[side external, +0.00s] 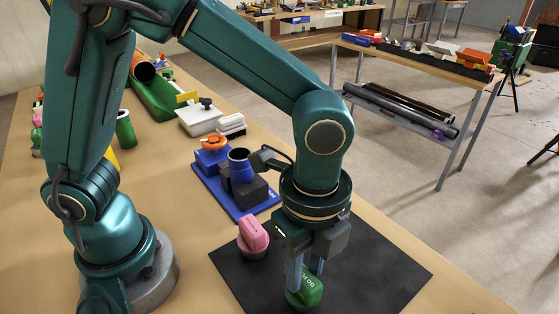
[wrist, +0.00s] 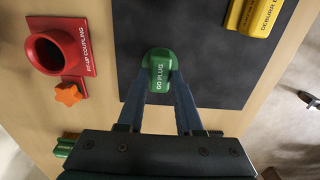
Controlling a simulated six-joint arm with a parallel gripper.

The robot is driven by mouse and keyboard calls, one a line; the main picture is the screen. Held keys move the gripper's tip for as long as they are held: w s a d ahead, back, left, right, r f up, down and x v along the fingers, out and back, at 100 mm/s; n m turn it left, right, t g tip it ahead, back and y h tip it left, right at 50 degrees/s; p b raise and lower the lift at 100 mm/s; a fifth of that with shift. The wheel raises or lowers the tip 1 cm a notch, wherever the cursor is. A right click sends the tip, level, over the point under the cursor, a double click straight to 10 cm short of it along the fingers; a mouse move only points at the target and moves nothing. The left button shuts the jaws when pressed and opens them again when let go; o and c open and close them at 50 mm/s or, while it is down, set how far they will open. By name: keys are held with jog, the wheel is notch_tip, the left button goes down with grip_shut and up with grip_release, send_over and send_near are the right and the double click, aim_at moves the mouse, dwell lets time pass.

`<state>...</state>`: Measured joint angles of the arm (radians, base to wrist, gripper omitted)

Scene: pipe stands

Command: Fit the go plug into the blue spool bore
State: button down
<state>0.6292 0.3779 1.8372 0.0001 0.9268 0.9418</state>
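The green go plug (side external: 305,292) stands on the black mat, its lettered handle facing up. It also shows in the wrist view (wrist: 160,72). My gripper (side external: 305,277) points down over it, with a finger on each side of the handle. The frames do not show whether the fingers press on it or leave a small gap. The blue spool (side external: 240,160) sits upright in a dark block on a blue base plate (side external: 238,211), left of and behind my gripper in the side view. Its open dark bore faces up. The spool is not identifiable in the wrist view.
A pink-topped plug (side external: 253,235) stands on the mat (side external: 375,268), between my gripper and the blue base. An orange knob (side external: 213,142) is beside the spool. The wrist view shows a red coupling fixture (wrist: 62,48) and a yellow piece (wrist: 258,15).

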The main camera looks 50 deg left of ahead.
aim_at(305, 277)
jog(key=shift+r, duration=0.15)
jog(key=shift+r, duration=3.9)
jog(key=shift+s, duration=0.1)
jog(key=w+a+r+n, duration=0.1)
jog(key=a+r+n, duration=0.2)
jog(key=a, duration=0.5)
jog(key=w+a+r+n, duration=0.2)
jog(key=a+n, duration=0.3)
jog(key=a, duration=0.4)
jog(key=w+a+r+n, duration=0.2)
jog(key=a+r+n, duration=0.1)
jog(key=a, duration=0.5)
jog(key=shift+w+a+r+n, duration=0.2)
jog(key=shift+r+n, duration=0.2)
jog(key=shift+r, duration=0.5)
